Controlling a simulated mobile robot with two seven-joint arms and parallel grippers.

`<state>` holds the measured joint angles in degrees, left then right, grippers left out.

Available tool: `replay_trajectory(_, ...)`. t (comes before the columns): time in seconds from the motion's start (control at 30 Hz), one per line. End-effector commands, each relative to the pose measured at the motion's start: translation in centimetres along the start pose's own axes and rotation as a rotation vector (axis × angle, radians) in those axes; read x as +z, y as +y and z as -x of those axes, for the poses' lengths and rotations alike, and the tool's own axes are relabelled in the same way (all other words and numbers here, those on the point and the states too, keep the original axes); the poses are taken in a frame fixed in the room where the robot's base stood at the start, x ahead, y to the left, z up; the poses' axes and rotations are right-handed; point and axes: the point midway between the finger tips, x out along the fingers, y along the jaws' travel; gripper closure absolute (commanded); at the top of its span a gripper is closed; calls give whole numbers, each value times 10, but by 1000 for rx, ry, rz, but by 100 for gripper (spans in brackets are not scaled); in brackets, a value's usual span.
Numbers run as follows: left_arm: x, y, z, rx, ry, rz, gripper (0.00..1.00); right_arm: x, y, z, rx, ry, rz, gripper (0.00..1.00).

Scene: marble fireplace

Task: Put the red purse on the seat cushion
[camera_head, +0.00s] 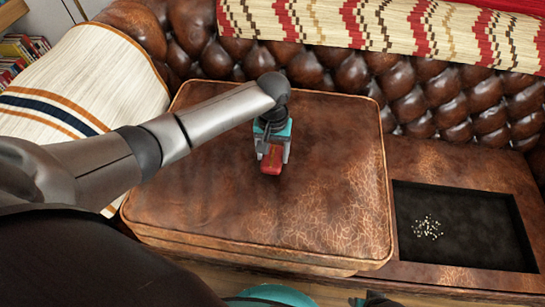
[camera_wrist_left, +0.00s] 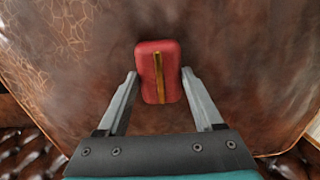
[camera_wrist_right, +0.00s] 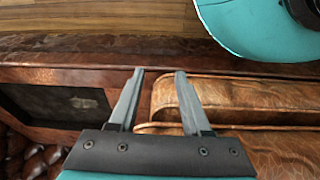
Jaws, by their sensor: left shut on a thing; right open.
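The red purse (camera_head: 271,162) is a small red block with a gold strip, seen over the middle of the brown leather seat cushion (camera_head: 330,200). It also shows in the left wrist view (camera_wrist_left: 172,75), flat side up. My left gripper (camera_head: 272,155) points down from above, with its two fingers on either side of the purse, shut on it. I cannot tell whether the purse touches the cushion. My right gripper (camera_wrist_right: 160,72) is open and empty in the right wrist view, above the sofa's front edge near the cushion's corner.
A dark recessed compartment (camera_head: 462,255) with small pale bits (camera_head: 428,227) is to the right of the cushion. A striped pillow (camera_head: 80,85) lies at left, and a patterned blanket (camera_head: 400,25) covers the tufted backrest (camera_head: 420,100). The cushion's surface around the purse is clear.

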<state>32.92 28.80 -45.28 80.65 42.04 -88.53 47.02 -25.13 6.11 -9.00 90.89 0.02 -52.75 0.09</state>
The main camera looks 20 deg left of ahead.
Motion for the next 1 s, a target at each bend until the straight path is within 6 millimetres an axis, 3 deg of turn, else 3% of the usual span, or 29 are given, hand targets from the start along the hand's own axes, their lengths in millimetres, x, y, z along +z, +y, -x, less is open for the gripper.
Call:
replay_trajectory(0.2, 0, 0, -14, 0, 1, -1, 90, -8, -3, 12, -5, 5, -3, 52)
replay_trajectory(0.67, 0, 0, -18, 0, 0, -1, 90, -9, -3, 14, -5, 4, -3, 52)
replay_trajectory(0.7, 0, 0, -18, 0, 0, -1, 28, -8, -3, 13, -5, 4, -3, 52)
replay_trajectory(0.93, 0, 0, -17, 0, 0, -1, 2, -9, -3, 13, -5, 5, -3, 52)
replay_trajectory(1.0, 0, 0, -17, 0, 0, 0, 2, -9, -3, 13, -5, 5, -3, 52)
